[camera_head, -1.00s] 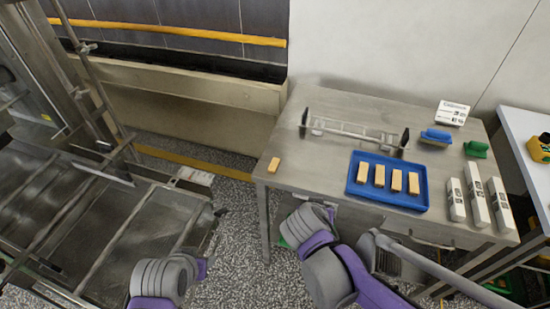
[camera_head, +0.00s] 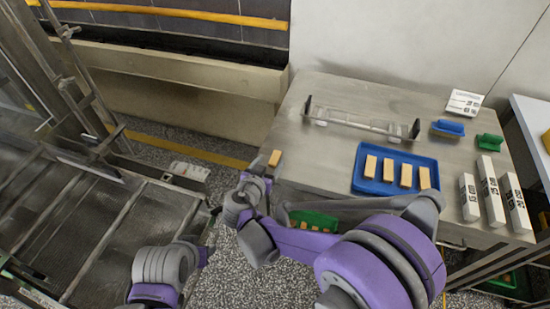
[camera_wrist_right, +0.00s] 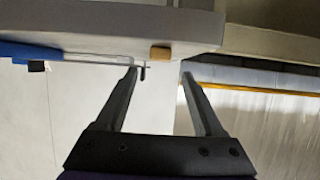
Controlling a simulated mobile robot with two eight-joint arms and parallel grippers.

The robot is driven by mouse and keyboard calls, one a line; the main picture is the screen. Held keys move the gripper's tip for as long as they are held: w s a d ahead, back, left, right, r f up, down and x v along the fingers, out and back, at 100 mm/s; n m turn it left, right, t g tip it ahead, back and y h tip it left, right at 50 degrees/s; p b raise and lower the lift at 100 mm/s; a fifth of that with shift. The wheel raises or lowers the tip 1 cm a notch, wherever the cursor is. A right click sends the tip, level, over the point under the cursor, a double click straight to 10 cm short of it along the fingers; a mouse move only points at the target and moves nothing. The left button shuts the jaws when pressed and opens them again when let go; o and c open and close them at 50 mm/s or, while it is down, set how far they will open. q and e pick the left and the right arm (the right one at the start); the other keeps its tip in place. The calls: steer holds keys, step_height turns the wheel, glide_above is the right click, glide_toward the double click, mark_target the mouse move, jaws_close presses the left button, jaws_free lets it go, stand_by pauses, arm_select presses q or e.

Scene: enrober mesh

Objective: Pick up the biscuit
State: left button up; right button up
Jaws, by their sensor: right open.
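A single small tan biscuit (camera_head: 275,158) lies at the left edge of the grey metal table (camera_head: 330,160). My right gripper (camera_head: 259,174) is just in front of that edge, close to the biscuit and apart from it, partly hidden by its own wrist. In the right wrist view the gripper (camera_wrist_right: 159,73) is open and empty. There the biscuit (camera_wrist_right: 160,53) shows at the table edge, beyond and between the two fingertips. Several similar biscuits stand in a blue tray (camera_head: 362,188) on the table.
A low rack (camera_head: 360,122) stands behind the tray. A blue brush (camera_head: 447,127), a green brush (camera_head: 489,142), a white label card (camera_head: 464,103) and white boxes (camera_head: 491,192) are at the right. A metal-framed machine (camera_head: 90,220) stands at the left. The table around the lone biscuit is clear.

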mark_target(276, 156)
steer(key=x, duration=0.5)
steer(key=shift+s+f, duration=0.1)
steer(key=shift+f, duration=0.1)
steer(key=shift+s, duration=0.1)
